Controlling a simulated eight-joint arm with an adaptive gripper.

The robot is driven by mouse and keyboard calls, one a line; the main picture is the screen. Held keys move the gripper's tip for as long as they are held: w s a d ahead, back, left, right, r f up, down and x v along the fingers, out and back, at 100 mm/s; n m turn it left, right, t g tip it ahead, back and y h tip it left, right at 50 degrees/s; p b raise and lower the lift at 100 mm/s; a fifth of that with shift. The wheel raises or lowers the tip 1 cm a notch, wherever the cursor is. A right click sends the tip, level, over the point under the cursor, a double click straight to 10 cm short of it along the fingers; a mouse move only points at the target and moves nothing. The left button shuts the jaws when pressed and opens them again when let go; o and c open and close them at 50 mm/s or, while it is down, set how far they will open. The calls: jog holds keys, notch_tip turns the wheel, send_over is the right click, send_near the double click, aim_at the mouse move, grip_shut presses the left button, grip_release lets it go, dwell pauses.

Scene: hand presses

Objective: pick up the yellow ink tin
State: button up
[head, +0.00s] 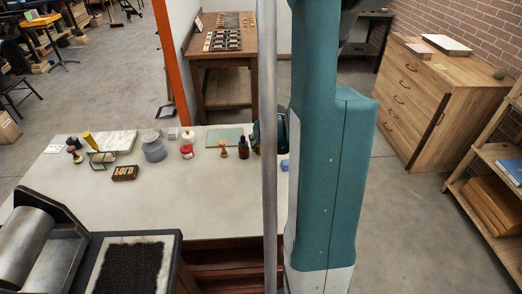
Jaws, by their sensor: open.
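My teal arm and a grey pole cover the table's right part, so things there may be hidden. I cannot make out my gripper.
A roller press (42,250) fills the lower left. The table's front middle is clear.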

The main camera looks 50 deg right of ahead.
aim_at(261, 144)
jog(key=shift+b+x, duration=0.3)
jog(key=shift+x, duration=1.3)
jog(key=c, duration=0.8)
jog(key=shift+r, duration=0.15)
jog(key=shift+a+r+p, duration=0.1)
jog(key=shift+r+p, duration=1.15)
jog(key=shift+r, duration=3.6)
